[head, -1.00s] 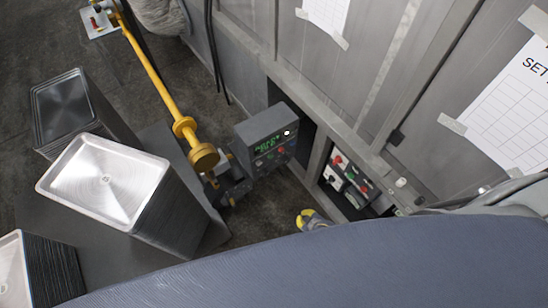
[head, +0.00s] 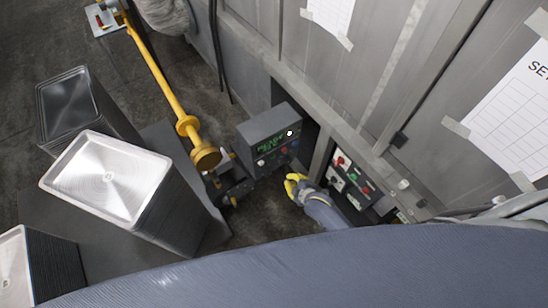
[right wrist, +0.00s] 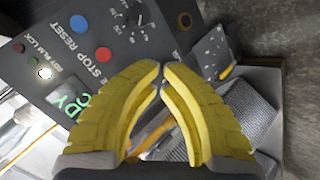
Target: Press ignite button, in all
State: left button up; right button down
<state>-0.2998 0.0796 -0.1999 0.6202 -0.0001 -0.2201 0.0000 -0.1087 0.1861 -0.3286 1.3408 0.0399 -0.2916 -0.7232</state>
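The grey control box (head: 270,140) stands at the centre of the head view, with a green display and small buttons on its face. In the right wrist view its panel (right wrist: 55,45) shows a blue button (right wrist: 78,23), a red button (right wrist: 103,53), a lit white button (right wrist: 45,73) and a knob. "RESET" and "STOP" are readable; I cannot make out an ignite label. My right gripper (head: 293,184) has yellow fingers and is just below the box. In the wrist view its fingertips (right wrist: 162,66) meet, with nothing between them. My left gripper is not in view.
A second panel (head: 350,181) with red and green buttons sits low in the cabinet, right of my gripper. A yellow pipe (head: 152,65) runs left of the box. Stacked metal pans (head: 108,175) stand at left. A blue-grey curved surface fills the bottom.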

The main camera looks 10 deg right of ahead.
jog(key=shift+w, duration=0.1)
jog(key=w+a, duration=0.3)
jog(key=w, duration=0.5)
dwell(0.5)
jog(key=shift+w+a, duration=0.15)
jog(key=shift+w, duration=0.05)
dwell(1.5)
jog(key=shift+w+a, duration=0.1)
jog(key=shift+w, duration=0.15)
jog(key=shift+w+a, duration=0.2)
jog(key=shift+w, duration=0.3)
dwell(1.0)
jog(key=shift+s, duration=0.15)
jog(key=shift+s+d, duration=0.35)
jog(key=shift+s, duration=0.45)
jog(key=shift+s+d, duration=0.3)
jog(key=shift+s, duration=0.45)
jog(key=shift+s+d, duration=0.3)
jog(key=shift+s, duration=0.5)
jog(key=shift+s+d, duration=0.3)
jog(key=shift+s, duration=0.45)
